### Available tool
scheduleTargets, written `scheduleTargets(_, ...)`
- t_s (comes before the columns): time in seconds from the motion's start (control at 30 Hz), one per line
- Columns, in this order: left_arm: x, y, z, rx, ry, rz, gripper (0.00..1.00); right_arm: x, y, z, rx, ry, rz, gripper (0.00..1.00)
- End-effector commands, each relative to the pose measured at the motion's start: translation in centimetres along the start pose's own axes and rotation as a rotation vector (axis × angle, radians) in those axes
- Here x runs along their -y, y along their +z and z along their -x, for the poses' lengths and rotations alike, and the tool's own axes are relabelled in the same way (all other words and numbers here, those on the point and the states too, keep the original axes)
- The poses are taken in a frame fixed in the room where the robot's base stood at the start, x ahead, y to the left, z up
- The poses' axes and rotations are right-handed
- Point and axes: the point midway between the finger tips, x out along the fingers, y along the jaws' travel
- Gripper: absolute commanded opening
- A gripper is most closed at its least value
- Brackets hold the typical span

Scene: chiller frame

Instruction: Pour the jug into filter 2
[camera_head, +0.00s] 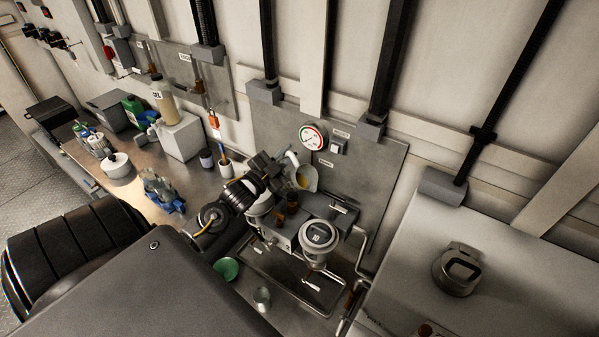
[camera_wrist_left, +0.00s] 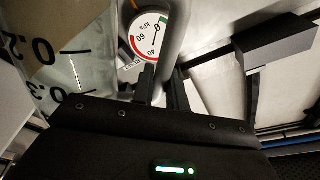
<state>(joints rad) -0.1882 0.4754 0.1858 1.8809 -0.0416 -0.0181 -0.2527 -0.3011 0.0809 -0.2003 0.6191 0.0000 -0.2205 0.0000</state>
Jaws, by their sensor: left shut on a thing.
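The clear jug (camera_head: 306,178) holds some yellowish liquid and is up by the back panel, over the filter stand; it looks tilted. My left gripper (camera_head: 277,168) is shut on its handle. In the left wrist view the jug (camera_wrist_left: 70,65) with its printed scale fills the left side, and the fingers (camera_wrist_left: 164,88) close on the grey handle (camera_wrist_left: 174,40). A round filter cup (camera_head: 318,235) marked 10 stands at the right of the stand. Another pale cup (camera_head: 260,203) is partly hidden behind my left arm. My right gripper is out of view.
A pressure gauge (camera_head: 313,136) is on the panel behind the jug. A green bowl (camera_head: 226,268) and a small metal cup (camera_head: 262,298) stand in front. Bottles and a white box (camera_head: 181,137) crowd the bench at left. A grey cabinet (camera_head: 500,255) stands at right.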

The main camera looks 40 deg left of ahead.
Motion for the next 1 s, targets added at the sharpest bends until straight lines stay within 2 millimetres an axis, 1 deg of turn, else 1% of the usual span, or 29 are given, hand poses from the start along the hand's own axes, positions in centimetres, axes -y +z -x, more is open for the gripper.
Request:
scheduleTargets(0.7,0.04,-0.02,-0.03,-0.001,-0.001,0.001,0.0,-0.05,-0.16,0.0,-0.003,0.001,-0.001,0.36)
scheduleTargets(1.0,-0.6,-0.86,0.11,-0.03,-0.001,-0.145,0.0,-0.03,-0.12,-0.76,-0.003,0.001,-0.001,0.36)
